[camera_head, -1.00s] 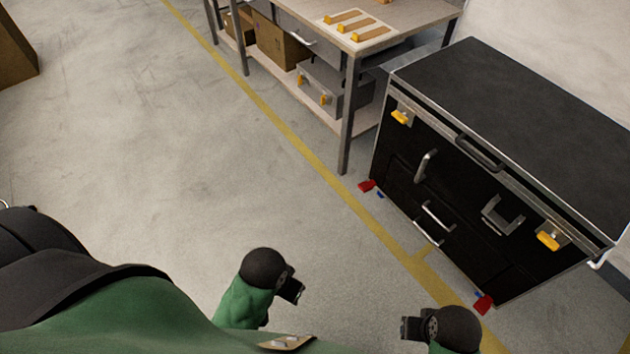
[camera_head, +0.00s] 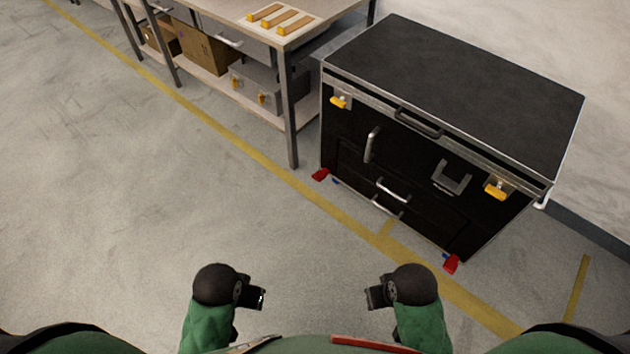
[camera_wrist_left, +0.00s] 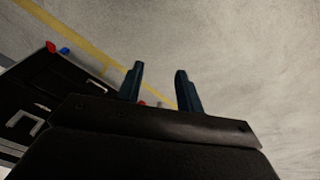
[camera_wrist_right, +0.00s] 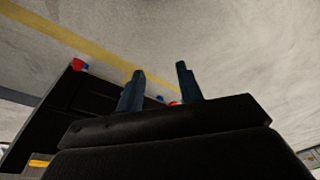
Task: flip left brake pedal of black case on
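The black case (camera_head: 400,150) stands on the floor at the right of the head view. Its left brake pedal (camera_head: 320,174) is red, at the lower left corner, with a small blue part (camera_head: 336,181) beside it. A second red pedal (camera_head: 451,263) with a blue part is at the lower right corner. My left gripper (camera_head: 262,298) and right gripper (camera_head: 370,297) are in front of me, well short of the case. Both wrist views show the fingers apart with nothing between them, left (camera_wrist_left: 159,88) and right (camera_wrist_right: 161,90).
A workbench (camera_head: 300,30) stands left of the case, its leg (camera_head: 291,110) close to the left pedal. Boxes and a grey case (camera_head: 255,88) sit on its lower shelf. Yellow floor lines run past the case. The floor in front is clear.

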